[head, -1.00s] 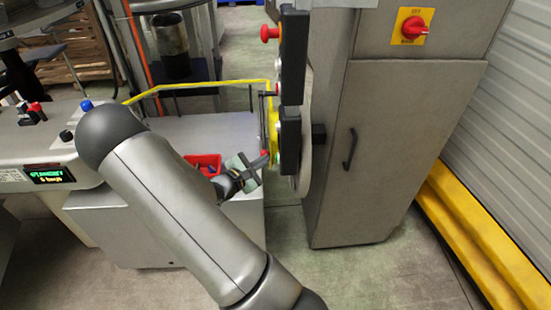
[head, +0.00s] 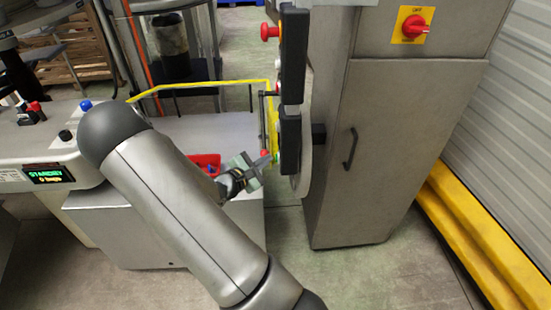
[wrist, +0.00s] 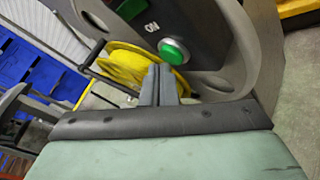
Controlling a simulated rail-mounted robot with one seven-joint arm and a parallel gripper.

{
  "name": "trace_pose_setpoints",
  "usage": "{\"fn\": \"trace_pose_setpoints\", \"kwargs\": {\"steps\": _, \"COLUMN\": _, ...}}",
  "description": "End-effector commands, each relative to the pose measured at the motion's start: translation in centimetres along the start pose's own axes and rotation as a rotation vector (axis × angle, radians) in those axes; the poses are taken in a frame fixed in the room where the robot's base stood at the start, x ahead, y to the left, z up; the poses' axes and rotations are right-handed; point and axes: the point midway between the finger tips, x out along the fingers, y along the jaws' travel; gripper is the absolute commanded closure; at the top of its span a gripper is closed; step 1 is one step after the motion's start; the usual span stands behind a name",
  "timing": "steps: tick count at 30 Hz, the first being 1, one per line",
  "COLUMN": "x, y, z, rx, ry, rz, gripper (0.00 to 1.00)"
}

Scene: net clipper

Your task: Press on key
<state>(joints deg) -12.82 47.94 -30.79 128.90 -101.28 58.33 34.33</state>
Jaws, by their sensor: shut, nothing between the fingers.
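The on key is a round green button (wrist: 173,51) on a dark control box, under a white ON label (wrist: 151,27) in the wrist view. In the head view a bit of green (head: 276,157) shows at the lower box's left side. My gripper (wrist: 161,68) is shut and empty, its fingers together and pointing at the panel. In the wrist view the fingertips appear just below the button; I cannot tell whether they touch it. In the head view my gripper (head: 267,158) is beside the left side of the dark box (head: 290,141).
A yellow reel (wrist: 130,67) sits left of the fingers in the wrist view. In the head view are a red mushroom button (head: 269,32), a yellow bar (head: 205,84), a red bin (head: 207,162) and a grey cabinet (head: 390,130). A display (head: 48,174) reads STANDBY.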

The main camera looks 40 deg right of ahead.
Motion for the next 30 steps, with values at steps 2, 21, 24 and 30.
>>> {"fn": "trace_pose_setpoints", "kwargs": {"steps": 2, "x": 0.01, "y": 0.0, "z": 0.0, "rx": 0.0, "ry": 0.0, "rz": 0.0, "gripper": 1.0}}
{"fn": "trace_pose_setpoints", "kwargs": {"steps": 21, "x": 0.53, "y": -0.36, "z": 0.34, "rx": 0.0, "ry": 0.0, "rz": 0.0, "gripper": 1.0}}
{"fn": "trace_pose_setpoints", "kwargs": {"steps": 24, "x": 0.62, "y": -0.43, "z": 0.41, "rx": 0.0, "ry": -0.001, "rz": 0.0, "gripper": 1.0}}
{"fn": "trace_pose_setpoints", "kwargs": {"steps": 30, "x": 0.64, "y": -0.43, "z": 0.47, "rx": 0.0, "ry": -0.001, "rz": 0.0, "gripper": 1.0}}
